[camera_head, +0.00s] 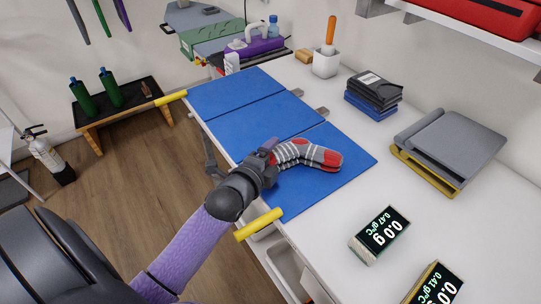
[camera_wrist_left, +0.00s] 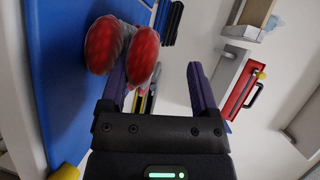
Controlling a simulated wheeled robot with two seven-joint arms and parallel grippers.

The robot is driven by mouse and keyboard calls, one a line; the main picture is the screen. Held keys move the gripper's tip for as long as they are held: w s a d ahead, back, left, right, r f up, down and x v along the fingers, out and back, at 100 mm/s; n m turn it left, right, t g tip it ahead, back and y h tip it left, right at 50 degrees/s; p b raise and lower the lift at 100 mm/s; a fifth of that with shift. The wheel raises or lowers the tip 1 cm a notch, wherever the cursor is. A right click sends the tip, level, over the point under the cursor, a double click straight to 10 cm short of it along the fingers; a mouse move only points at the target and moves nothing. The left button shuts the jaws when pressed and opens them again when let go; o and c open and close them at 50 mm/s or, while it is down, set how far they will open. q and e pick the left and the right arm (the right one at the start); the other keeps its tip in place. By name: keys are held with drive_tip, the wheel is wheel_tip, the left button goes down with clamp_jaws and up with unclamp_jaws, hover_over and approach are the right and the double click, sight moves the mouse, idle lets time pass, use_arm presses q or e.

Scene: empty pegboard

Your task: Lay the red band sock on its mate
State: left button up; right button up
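Two grey socks (camera_head: 305,150) with white stripes and red ends lie together on the blue mat (camera_head: 340,182) nearest me. In the left wrist view their rounded red ends show as a lower one (camera_wrist_left: 101,44) next to the mat and an upper one (camera_wrist_left: 143,54) stacked on it. I cannot tell which is the red band sock. My left gripper (camera_head: 270,153) is beside the socks' near left end in the head view. In the left wrist view its two fingers (camera_wrist_left: 158,90) are spread with nothing held between them. My right gripper is not in view.
More blue mat panels (camera_head: 235,92) run toward the back. Yellow bars (camera_head: 259,224) mark the table's left edge.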

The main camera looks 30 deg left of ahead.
use_arm(q)
drive_tip(key=shift+s+f, duration=0.1)
drive_tip(key=shift+f, duration=0.15)
drive_tip(key=f+p+v, duration=0.1)
drive_tip(key=p+v, duration=0.3)
drive_tip(key=v, duration=0.3)
drive_tip(key=shift+s+f, duration=0.15)
drive_tip(key=shift+s, duration=0.35)
